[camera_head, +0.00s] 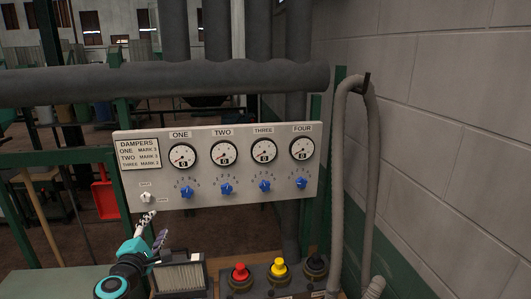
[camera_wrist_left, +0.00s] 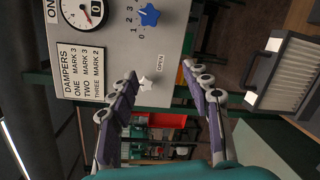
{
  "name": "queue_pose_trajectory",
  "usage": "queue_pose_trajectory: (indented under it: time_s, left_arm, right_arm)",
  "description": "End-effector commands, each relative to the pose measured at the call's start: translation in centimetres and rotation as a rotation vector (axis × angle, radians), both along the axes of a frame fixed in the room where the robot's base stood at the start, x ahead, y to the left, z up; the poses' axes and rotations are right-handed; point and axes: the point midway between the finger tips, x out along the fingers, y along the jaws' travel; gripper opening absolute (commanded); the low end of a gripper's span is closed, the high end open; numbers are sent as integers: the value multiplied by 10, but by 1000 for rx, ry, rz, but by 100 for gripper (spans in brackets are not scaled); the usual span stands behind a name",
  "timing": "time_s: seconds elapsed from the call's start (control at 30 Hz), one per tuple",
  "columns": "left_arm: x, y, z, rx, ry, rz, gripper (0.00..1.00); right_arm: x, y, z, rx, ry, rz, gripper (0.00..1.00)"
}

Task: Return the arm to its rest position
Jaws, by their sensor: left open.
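My left arm comes in from the lower left, and its left gripper (camera_head: 154,226) is just below the lower left corner of the pale damper panel (camera_head: 215,204). In the left wrist view the left gripper (camera_wrist_left: 160,78) has its two purple-grey fingers spread apart with nothing between them. A small white knob (camera_head: 146,197) on the panel is just above the gripper. The white knob (camera_wrist_left: 145,85) shows between the finger directions in the left wrist view, and I cannot tell the gap to it. My right gripper is not in view.
The panel has several dials and blue knobs (camera_head: 227,188). Below it are red (camera_head: 240,272), yellow (camera_head: 278,267) and black (camera_head: 315,264) buttons, and a ribbed box (camera_head: 181,276) close beside my left arm. A grey hose (camera_head: 338,170) hangs by the block wall at right.

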Motion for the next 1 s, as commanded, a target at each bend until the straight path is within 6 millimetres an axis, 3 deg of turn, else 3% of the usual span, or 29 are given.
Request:
queue_pose_trajectory:
  time_s: [0.03,0.1,0.2,0.33,0.5,0.6,0.73,1.0]
  left_arm:
    - [-11,-37,-14,120,49,-82,49]
    - [-31,-86,-34,327,130,-210,49]
    - [-72,-145,-74,639,246,-405,49]
    - [-139,-190,-137,1044,391,-654,49]
    - [-218,-196,-204,1474,553,-905,49]
    - [-246,-187,-225,1630,618,-990,49]
    - [-261,-179,-234,1719,660,-1037,49]
    - [-261,-179,-234,1719,660,-1037,49]
  right_arm:
    - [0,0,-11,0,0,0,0]
    - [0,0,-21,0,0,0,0]
    - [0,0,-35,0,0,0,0]
    - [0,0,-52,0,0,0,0]
    - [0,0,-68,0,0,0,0]
    - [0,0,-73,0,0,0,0]
    - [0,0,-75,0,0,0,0]
    - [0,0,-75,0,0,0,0]
